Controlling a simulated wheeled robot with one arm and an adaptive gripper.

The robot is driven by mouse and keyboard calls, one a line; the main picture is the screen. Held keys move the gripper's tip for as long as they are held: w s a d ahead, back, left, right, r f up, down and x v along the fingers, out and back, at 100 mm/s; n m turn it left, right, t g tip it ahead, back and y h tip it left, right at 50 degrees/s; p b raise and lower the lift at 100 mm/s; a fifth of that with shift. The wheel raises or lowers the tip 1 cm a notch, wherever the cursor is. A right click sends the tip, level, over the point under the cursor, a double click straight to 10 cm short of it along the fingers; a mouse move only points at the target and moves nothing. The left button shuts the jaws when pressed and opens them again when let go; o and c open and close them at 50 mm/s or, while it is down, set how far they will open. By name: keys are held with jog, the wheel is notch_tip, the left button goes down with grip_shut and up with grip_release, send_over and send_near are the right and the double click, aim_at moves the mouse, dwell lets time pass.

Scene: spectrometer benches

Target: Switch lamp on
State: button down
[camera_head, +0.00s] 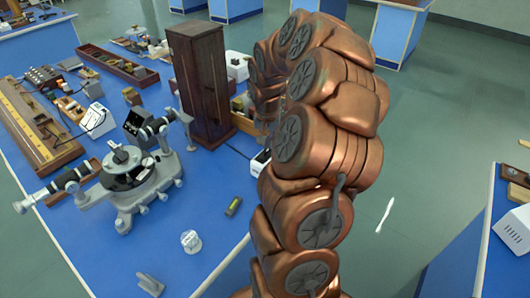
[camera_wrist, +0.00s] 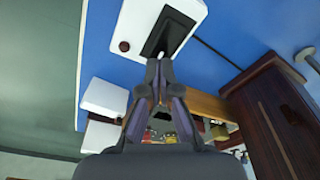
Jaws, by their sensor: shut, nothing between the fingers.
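In the wrist view my gripper (camera_wrist: 160,66) is shut and empty. Its fingertips overlap the lower edge of a white box (camera_wrist: 138,22) with a black panel (camera_wrist: 167,32) and a small dark red round part (camera_wrist: 124,46). I cannot tell whether the fingertips touch the box. A small pale strip shows on the black panel near the tips. Which thing is the lamp, and whether it is lit, I cannot tell. In the head view my arm hides the gripper, and a white box (camera_head: 260,161) shows partly beside the arm.
A tall dark wooden cabinet (camera_head: 200,85) stands on the blue bench (camera_head: 185,265), close right of my gripper in the wrist view (camera_wrist: 275,125). A grey spectrometer (camera_head: 130,178) stands at left. More white boxes (camera_wrist: 104,97) lie beyond my fingers. Green floor lies beside the bench.

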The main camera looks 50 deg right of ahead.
aim_at(267, 150)
jog(key=shift+f+b, duration=0.65)
jog(key=shift+f, duration=0.2)
dwell(0.5)
jog(key=shift+r, duration=3.55)
